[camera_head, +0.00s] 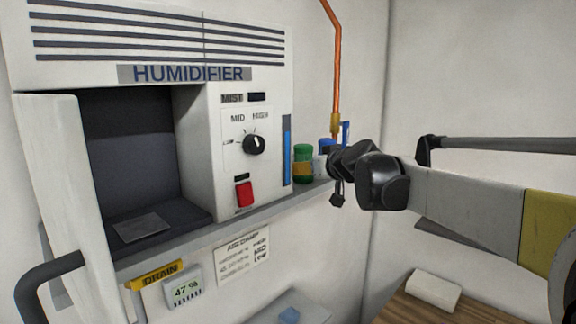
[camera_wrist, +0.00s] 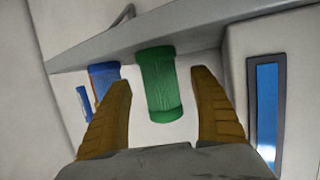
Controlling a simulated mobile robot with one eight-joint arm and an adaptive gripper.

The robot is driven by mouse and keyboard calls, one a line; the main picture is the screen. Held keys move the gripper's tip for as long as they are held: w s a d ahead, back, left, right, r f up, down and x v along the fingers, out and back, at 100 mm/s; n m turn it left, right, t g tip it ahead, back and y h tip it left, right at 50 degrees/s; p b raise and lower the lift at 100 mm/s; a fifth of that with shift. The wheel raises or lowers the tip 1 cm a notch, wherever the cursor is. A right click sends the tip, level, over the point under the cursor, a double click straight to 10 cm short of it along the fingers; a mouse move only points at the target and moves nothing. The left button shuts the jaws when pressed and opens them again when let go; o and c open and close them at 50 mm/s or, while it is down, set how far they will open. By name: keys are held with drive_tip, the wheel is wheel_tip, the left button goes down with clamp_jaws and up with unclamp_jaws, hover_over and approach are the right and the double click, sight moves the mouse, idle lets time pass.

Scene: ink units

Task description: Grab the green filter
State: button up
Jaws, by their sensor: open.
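The green filter (camera_head: 303,162) is a small ribbed cylinder standing on the shelf just right of the humidifier (camera_head: 205,75) in the head view. In the wrist view the green filter (camera_wrist: 160,85) lies between my two open fingers, with a gap on each side. My gripper (camera_wrist: 168,105) is open and holds nothing. In the head view my arm comes in from the right, and my gripper (camera_head: 322,165) is partly hidden behind its own wrist, close to the filter. I cannot tell from these views whether the fingertips reach fully around it.
A blue filter (camera_wrist: 103,76) stands beside the green one, close to one finger in the wrist view. The humidifier's side with its blue window (camera_wrist: 267,105) is near the other finger. The narrow shelf (camera_head: 240,228) runs below. An orange pipe (camera_head: 337,70) goes up the wall.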

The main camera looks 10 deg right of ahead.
drive_tip(key=x, duration=0.3)
drive_tip(key=shift+s, duration=0.3)
drive_tip(key=c, duration=1.4)
